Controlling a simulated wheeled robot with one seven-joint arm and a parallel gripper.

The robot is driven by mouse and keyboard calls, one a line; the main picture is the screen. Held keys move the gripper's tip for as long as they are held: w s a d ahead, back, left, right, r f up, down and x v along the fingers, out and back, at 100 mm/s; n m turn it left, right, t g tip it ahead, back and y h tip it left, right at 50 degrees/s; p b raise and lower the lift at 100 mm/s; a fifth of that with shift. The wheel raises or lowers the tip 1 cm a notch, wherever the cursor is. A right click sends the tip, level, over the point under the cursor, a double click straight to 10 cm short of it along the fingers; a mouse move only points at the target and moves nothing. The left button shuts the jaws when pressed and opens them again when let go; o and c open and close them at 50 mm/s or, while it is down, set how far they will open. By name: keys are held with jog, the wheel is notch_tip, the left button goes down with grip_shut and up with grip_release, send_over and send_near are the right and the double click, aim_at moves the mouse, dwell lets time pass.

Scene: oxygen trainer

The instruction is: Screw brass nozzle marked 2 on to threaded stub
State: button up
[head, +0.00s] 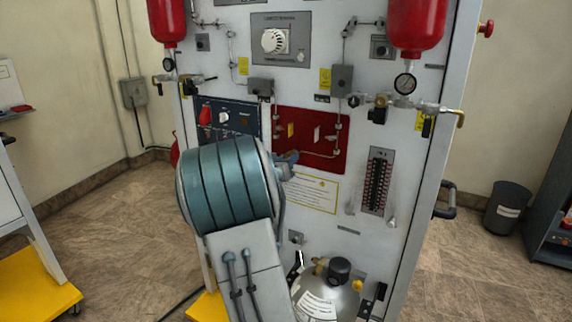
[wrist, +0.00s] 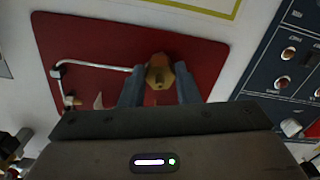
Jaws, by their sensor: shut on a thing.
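A brass nozzle (wrist: 159,72) sits between the two blue-grey fingers of my gripper (wrist: 158,88) in the wrist view, in front of the red panel (wrist: 110,30). My gripper is shut on it. No number can be read on it. In the head view my gripper (head: 290,158) is at the lower left of the red panel (head: 312,113), and the nozzle cannot be made out there. A thin pipe (wrist: 105,66) on the panel runs up to the nozzle's place. The threaded stub is not distinguishable; whether the nozzle touches it, I cannot tell.
A dark blue panel (head: 229,104) with a red knob lies left of the red panel. A grey gas cylinder (head: 332,292) stands low in front of the white board (head: 400,260). Red tanks (head: 418,28) and gauges hang above. A bin (head: 507,207) stands at right.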

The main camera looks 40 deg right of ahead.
jog(key=shift+f+m+b, duration=0.2)
jog(key=shift+m+b, duration=0.5)
jog(key=shift+m, duration=0.2)
jog(key=shift+r+m, duration=0.2)
jog(key=shift+m, duration=0.1)
jog(key=shift+f, duration=0.1)
jog(key=shift+f+m+b, duration=0.15)
jog(key=shift+m+b, duration=0.75)
jog(key=shift+b, duration=0.25)
jog(key=shift+r+m+b, duration=0.2)
jog(key=shift+m+b, duration=0.15)
jog(key=shift+m, duration=0.45)
